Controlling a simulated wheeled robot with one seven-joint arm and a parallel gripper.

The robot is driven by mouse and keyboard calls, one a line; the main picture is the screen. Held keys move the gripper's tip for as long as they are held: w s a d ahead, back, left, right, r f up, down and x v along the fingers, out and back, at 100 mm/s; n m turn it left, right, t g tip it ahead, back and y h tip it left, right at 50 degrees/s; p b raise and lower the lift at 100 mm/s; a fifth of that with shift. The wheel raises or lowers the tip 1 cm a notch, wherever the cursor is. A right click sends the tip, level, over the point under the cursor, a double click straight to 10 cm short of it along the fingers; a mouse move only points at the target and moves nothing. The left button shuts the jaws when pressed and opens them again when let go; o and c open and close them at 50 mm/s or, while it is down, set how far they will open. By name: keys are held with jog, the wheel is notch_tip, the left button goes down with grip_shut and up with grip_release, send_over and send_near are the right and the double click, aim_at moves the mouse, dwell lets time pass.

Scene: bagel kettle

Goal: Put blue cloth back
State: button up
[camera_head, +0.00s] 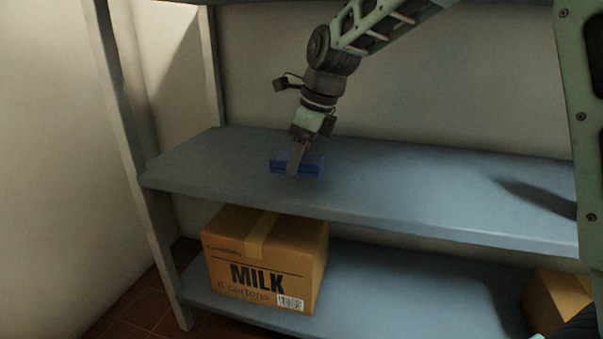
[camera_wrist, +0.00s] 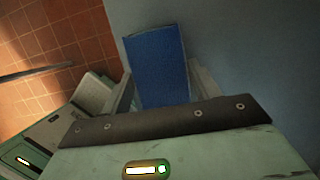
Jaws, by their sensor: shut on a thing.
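The blue cloth (camera_head: 312,169) is a folded, flat rectangle at the left part of the middle shelf (camera_head: 420,195). In the wrist view the blue cloth (camera_wrist: 158,62) shows as a blue rectangle between the fingers. My gripper (camera_head: 295,168) points down from above and is shut on the cloth. The wrist view shows my gripper (camera_wrist: 160,88) with one finger on each side of it. The cloth is at or just above the shelf surface; I cannot tell whether it touches. One finger hides part of it in the head view.
A brown milk carton box (camera_head: 265,262) stands on the lower shelf (camera_head: 400,290) below. Another box (camera_head: 558,300) is at the lower right. A shelf post (camera_head: 140,170) stands at the left. The middle shelf is clear right of the cloth. Red tile floor (camera_wrist: 45,50) shows in the wrist view.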

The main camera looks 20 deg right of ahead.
aim_at(305, 156)
jog(key=shift+w+d, duration=0.3)
notch_tip(305, 156, down, 4)
jog(key=b, duration=0.3)
jog(key=shift+r, duration=0.25)
jog(key=shift+f, duration=0.1)
jog(key=o, duration=1.1)
jog(key=shift+c, duration=0.2)
